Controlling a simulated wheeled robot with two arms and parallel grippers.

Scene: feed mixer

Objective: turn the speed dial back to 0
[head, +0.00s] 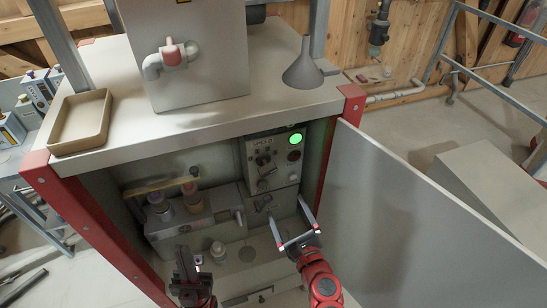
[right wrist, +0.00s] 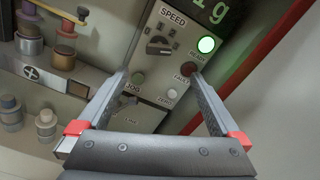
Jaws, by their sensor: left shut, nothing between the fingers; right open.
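The speed dial (right wrist: 160,46) is a dark knob under the word SPEED on a grey control panel. It also shows, small, in the head view (head: 263,160), inside the open cabinet. I cannot read which mark it points to. My right gripper (head: 288,211) is open and empty, below and in front of the panel. In the right wrist view its two fingers (right wrist: 156,76) reach toward the panel on either side of the lower buttons, with the dial beyond the tips. My left gripper (head: 184,255) is shut and empty, low at the cabinet's front, left of the right one.
A lit green lamp (right wrist: 206,45) and a dark red fault button (right wrist: 188,69) sit right of the dial. Spools (head: 190,190) and jars stand left of the panel. An open cabinet door (head: 420,215) bounds the right side. A funnel (head: 303,70) stands on top.

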